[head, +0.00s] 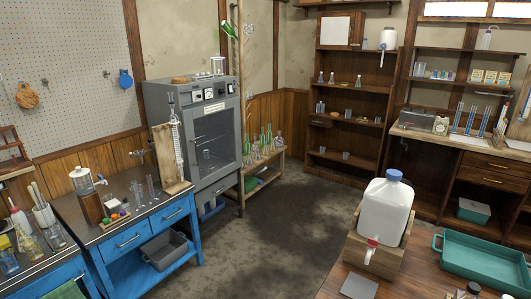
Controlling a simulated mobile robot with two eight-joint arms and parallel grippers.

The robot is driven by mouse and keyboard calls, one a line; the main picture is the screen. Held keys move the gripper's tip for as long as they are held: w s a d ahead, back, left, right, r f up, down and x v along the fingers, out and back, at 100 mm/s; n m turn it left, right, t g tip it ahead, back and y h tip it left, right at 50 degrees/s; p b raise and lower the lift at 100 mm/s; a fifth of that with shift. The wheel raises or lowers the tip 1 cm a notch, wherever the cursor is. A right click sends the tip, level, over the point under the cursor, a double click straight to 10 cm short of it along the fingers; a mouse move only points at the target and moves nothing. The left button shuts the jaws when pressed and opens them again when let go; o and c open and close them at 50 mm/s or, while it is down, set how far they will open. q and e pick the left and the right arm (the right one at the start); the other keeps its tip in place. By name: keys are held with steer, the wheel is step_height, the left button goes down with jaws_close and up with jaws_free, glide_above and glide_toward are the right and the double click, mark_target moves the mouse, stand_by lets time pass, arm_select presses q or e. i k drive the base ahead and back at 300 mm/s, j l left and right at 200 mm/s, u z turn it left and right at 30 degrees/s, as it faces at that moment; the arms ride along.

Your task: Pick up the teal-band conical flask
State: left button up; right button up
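Several small flasks are in view, but I cannot tell a teal band on any of them. Two clear conical flasks (330,78) stand on the back bookcase, and a flask with yellowish contents (358,81) stands to their right. More glassware, including a conical flask (30,245), stands on the blue bench at the left. Neither of my grippers is in view.
The dark floor (260,235) in the middle is clear. A wooden table at the front right holds a white jug (385,212) in a wooden crate and a teal tray (480,262). The grey oven (205,130) and blue bench (130,238) line the left.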

mark_target(272, 147)
steer(key=u, duration=2.2)
steer(key=z, duration=2.25)
steer(key=i+j+u, duration=0.5)
steer(key=i+j, duration=0.3)
steer(key=i+j+u, duration=0.15)
steer(key=i+j, duration=0.2)
steer(key=i, duration=0.35)
